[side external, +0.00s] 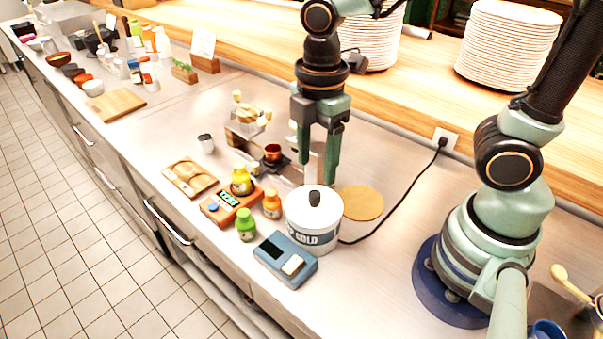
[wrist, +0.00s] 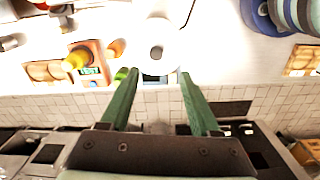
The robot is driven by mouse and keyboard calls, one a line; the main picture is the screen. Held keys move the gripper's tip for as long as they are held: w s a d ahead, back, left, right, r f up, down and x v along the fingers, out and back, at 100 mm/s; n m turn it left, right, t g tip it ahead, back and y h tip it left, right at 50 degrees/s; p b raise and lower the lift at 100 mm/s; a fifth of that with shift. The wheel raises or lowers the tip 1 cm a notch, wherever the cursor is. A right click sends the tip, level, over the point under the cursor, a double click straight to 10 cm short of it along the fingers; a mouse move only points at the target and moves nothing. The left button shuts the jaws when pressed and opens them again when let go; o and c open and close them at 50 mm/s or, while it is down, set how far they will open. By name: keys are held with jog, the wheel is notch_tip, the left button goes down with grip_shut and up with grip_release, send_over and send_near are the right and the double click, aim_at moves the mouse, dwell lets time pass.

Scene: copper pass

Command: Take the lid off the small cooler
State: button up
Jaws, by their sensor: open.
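The small cooler (side external: 318,236) is a white round tub with "COLD" on its side, standing on the steel counter. Its white lid (side external: 300,206) with a dark knob (side external: 315,198) sits on top. My gripper (side external: 318,176) is open and empty, pointing down above and slightly behind the cooler, apart from the knob. In the wrist view the lid (wrist: 148,36) shows pale and overexposed beyond the open fingers (wrist: 155,88), with the knob (wrist: 157,53) near its middle.
A blue scale-like device (side external: 286,258), a green bottle (side external: 246,224) and an orange bottle (side external: 272,204) crowd the cooler's front and left. A round tan board (side external: 361,202) lies to its right. A black cable (side external: 398,206) runs behind. Plate stacks (side external: 506,45) stand on the wooden shelf.

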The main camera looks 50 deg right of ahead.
aim_at(314, 193)
notch_tip(314, 193, down, 3)
jog(key=shift+r, duration=0.1)
jog(key=shift+w+d+f, duration=0.1)
jog(key=shift+f, duration=0.75)
jog(key=shift+w+d+f, duration=0.15)
jog(key=shift+f, duration=0.75)
jog(key=shift+w+d+f, duration=0.1)
jog(key=shift+f, duration=0.75)
grip_shut()
